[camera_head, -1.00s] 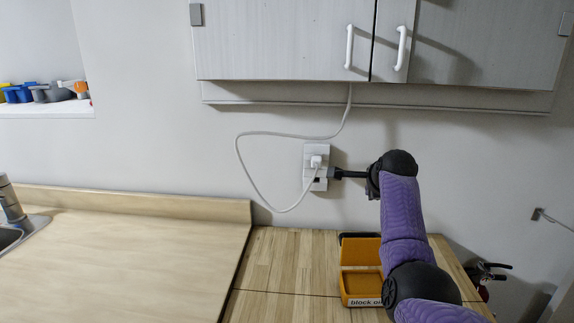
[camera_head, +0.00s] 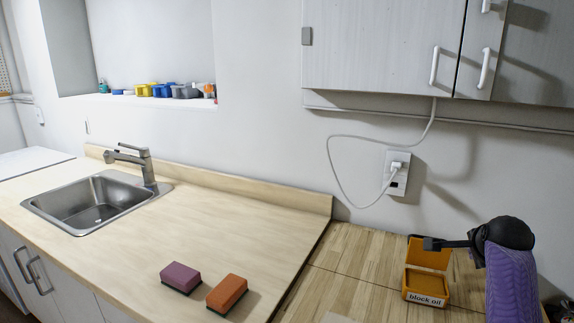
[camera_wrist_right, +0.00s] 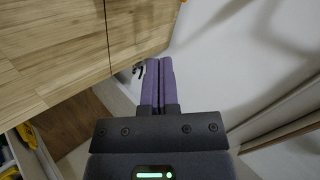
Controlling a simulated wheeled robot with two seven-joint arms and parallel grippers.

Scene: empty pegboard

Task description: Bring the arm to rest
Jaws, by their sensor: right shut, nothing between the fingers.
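My right arm, with purple links and black joints, comes in at the lower right of the head view. Its gripper (camera_head: 436,243) points left, in front of the open orange box (camera_head: 426,283) on the wooden counter. In the right wrist view the two purple fingers of the right gripper (camera_wrist_right: 158,64) lie side by side, shut with nothing between them. It is apart from the wall outlet (camera_head: 397,172), where a white plug sits in the upper socket. My left gripper is not in view.
A purple sponge (camera_head: 180,278) and an orange sponge (camera_head: 227,293) lie on the pale counter (camera_head: 220,220). A sink (camera_head: 95,203) with a tap is at left. Grey cabinets (camera_head: 385,45) hang above the outlet, a white cord running from them. The wooden counter (camera_head: 345,255) is mostly clear.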

